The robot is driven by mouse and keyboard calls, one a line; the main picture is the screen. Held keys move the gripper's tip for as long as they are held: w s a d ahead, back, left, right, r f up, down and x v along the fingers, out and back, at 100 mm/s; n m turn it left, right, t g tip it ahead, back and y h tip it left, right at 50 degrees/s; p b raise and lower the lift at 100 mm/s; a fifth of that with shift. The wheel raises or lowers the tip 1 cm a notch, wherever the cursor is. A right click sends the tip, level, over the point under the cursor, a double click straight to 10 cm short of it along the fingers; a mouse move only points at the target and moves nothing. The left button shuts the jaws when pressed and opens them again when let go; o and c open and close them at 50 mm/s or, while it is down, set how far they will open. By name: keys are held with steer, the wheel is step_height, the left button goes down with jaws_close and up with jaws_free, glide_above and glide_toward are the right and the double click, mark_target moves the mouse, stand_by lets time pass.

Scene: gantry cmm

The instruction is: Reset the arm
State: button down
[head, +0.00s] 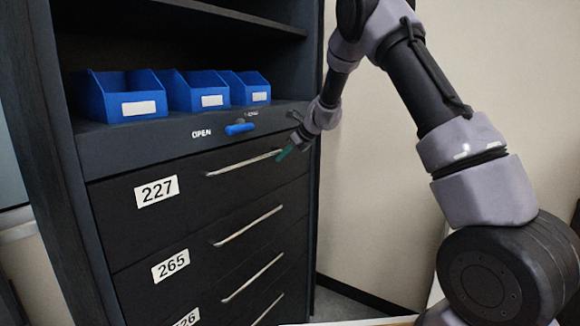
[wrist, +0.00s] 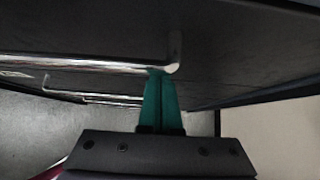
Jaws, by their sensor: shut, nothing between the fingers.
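My gripper (head: 286,153) is at the right end of the top drawer's handle (head: 240,163), in front of the dark cabinet. Its green fingers (wrist: 161,100) are shut together with nothing between them. In the wrist view the fingertips overlap the end of a chrome handle (wrist: 100,63), near its bent post. I cannot tell whether they touch it. My arm reaches in from the right of the head view.
The dark cabinet (head: 110,205) has several closed drawers with bar handles, labelled 227 (head: 157,191) and 265 (head: 170,265). A blue lever (head: 240,128) sits beside the word OPEN. Blue bins (head: 120,97) stand on the shelf above. A pale wall (head: 375,190) is at the right.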

steer(key=s+d+r+n, duration=0.65)
steer(key=s+r, duration=0.35)
steer(key=s, duration=0.2)
steer(key=s+d+r+n, duration=0.5)
steer(key=s+d+r, duration=0.2)
steer(key=s+r, duration=0.3)
steer(key=s+d+n+h, duration=0.2)
steer(key=s+d+n, duration=0.2)
steer(key=s, duration=0.6)
steer(key=s+d+f+n+t+h, duration=0.1)
steer(key=s+d+n+h, duration=0.2)
steer(key=s+n, duration=0.3)
steer(key=s, duration=0.5)
steer(key=shift+s+d+f+t, duration=0.15)
steer(key=shift+s+d+t, duration=0.05)
steer(key=shift+d+t, duration=0.15)
